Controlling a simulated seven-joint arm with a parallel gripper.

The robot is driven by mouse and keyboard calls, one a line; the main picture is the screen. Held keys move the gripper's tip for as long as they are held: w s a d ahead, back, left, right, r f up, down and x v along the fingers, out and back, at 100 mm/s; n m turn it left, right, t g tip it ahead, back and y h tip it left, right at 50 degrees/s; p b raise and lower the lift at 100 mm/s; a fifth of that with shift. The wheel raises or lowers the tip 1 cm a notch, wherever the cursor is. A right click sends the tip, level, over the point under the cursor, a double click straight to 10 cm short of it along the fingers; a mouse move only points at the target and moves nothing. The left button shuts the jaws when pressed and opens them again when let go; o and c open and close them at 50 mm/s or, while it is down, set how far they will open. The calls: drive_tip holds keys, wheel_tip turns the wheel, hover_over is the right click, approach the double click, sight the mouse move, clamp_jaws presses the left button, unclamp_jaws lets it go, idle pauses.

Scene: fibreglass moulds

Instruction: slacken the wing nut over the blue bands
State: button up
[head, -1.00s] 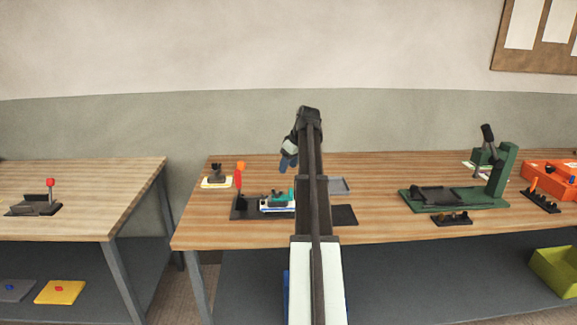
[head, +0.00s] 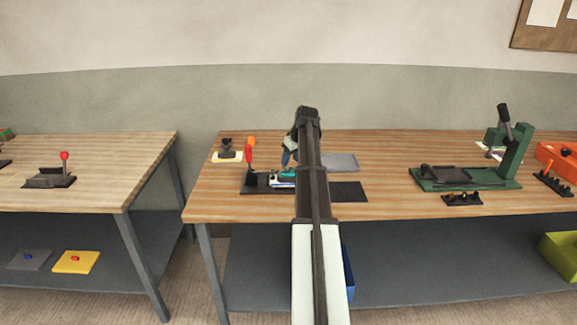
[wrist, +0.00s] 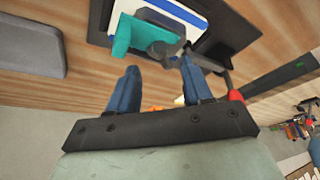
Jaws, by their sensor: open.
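A white block with blue bands (head: 282,184) sits on a dark fixture (head: 256,189) on the middle bench. In the wrist view the blue-banded block (wrist: 168,14) is at the top, with a teal piece (wrist: 127,38) over it. A grey rounded part (wrist: 163,49) beside the teal piece may be the wing nut; its wings are not clear. My gripper (wrist: 160,66) is open, its two blue fingers apart, with the grey part just beyond and between the tips. In the head view my gripper (head: 289,157) is beside the teal piece (head: 288,174), and my arm hides part of the area.
A red-handled lever (head: 248,157) stands at the fixture's left. A black knob on a pale base (head: 227,156) and an orange piece (head: 251,141) are behind. A grey plate (head: 341,162) and dark mat (head: 349,191) lie right. A green press (head: 515,156) stands further right.

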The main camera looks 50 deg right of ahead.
sight(288, 168)
drive_tip(key=shift+x, duration=2.2)
clamp_jaws()
